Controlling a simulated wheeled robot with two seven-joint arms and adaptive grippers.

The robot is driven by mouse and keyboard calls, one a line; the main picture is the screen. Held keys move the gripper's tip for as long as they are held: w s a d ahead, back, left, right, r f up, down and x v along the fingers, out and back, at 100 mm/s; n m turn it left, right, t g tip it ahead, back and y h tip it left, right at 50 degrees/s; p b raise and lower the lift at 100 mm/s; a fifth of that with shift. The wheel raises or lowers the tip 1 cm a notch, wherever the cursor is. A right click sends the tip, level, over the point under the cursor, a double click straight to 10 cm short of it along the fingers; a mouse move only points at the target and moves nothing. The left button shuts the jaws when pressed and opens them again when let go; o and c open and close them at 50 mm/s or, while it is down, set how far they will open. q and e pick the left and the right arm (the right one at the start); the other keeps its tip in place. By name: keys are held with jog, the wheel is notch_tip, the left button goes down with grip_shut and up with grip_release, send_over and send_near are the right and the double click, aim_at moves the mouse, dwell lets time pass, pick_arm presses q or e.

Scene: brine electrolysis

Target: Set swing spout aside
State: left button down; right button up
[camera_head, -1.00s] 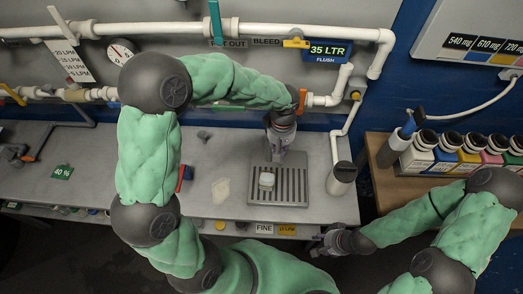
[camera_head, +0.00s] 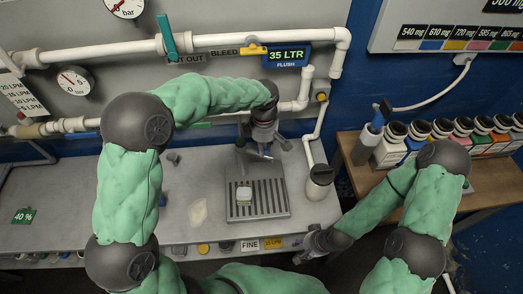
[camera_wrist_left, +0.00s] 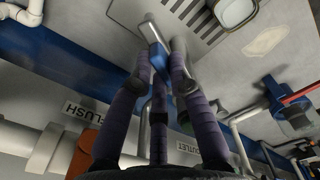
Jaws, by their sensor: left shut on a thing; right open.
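My left gripper (camera_head: 262,143) reaches down beside the wall, just behind the drain grate (camera_head: 257,212). In the left wrist view its dark fingers (camera_wrist_left: 160,72) close around the swing spout, a slim metal tube with a blue section (camera_wrist_left: 159,62). The spout's pale metal end (camera_wrist_left: 151,32) sticks out past the fingertips, over the grate. In the head view the gripper partly hides the spout. My right gripper (camera_head: 312,243) is open and empty, low near the counter's front edge.
A grey canister (camera_head: 319,183) stands at the counter's right end. White pipes run along the wall above. Several bottles (camera_head: 421,129) stand on the wooden shelf at right. The counter's left part is mostly clear.

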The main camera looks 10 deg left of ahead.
pick_arm(q)
jog(key=shift+w+n, duration=0.25)
jog(key=shift+n, duration=0.15)
jog(key=c, duration=1.1)
grip_release()
jog(key=shift+c, duration=0.2)
notch_tip(320, 180, up, 12)
jog(key=shift+r, duration=0.1)
